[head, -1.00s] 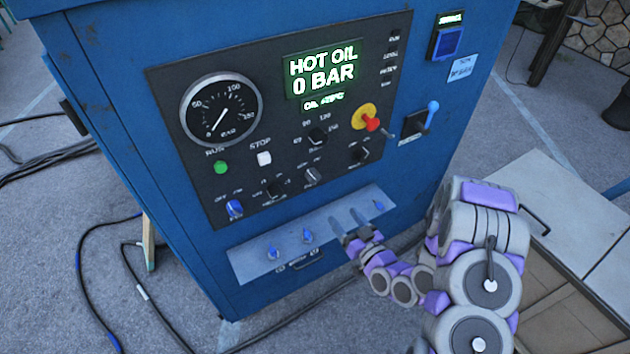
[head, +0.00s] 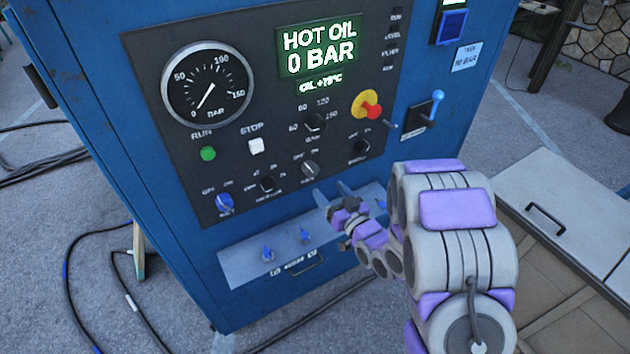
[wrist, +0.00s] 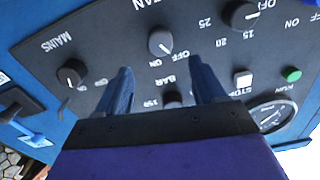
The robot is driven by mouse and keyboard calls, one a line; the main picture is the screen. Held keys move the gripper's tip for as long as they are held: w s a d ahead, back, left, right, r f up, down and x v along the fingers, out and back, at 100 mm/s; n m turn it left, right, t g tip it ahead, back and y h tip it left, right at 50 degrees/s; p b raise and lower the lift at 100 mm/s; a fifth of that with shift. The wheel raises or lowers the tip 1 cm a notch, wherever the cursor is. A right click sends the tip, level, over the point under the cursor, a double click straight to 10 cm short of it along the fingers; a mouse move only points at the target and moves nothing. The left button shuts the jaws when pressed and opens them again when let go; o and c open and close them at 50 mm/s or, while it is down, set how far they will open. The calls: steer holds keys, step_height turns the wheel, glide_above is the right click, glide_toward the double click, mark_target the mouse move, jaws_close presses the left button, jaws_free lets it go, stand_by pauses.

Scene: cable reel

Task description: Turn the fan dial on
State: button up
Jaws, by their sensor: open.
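The fan dial (head: 309,168) is a small grey knob in the lower row of the dark control panel (head: 350,80). In the wrist view the picture is upside down, and the fan dial (wrist: 161,40) shows with its white mark toward OFF. My gripper (head: 330,190) is open and empty in front of the panel, just below the fan dial in the head view. In the wrist view my gripper (wrist: 160,64) has its two fingertips spread on either side below the dial, which appears a little beyond them. No contact shows.
The mains dial (wrist: 72,73) and the bar dial (wrist: 172,98) are close to the fingers. A blue knob (head: 225,203), pressure gauge (head: 207,84), red emergency button (head: 370,108) and blue lever (head: 436,100) share the cabinet. A light ledge (head: 240,265) with blue valves juts below the panel.

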mark_target(313, 172)
steer(key=b+x, duration=0.1)
steer(key=x, duration=0.8)
steer(key=shift+s, duration=0.1)
steer(key=c, duration=1.1)
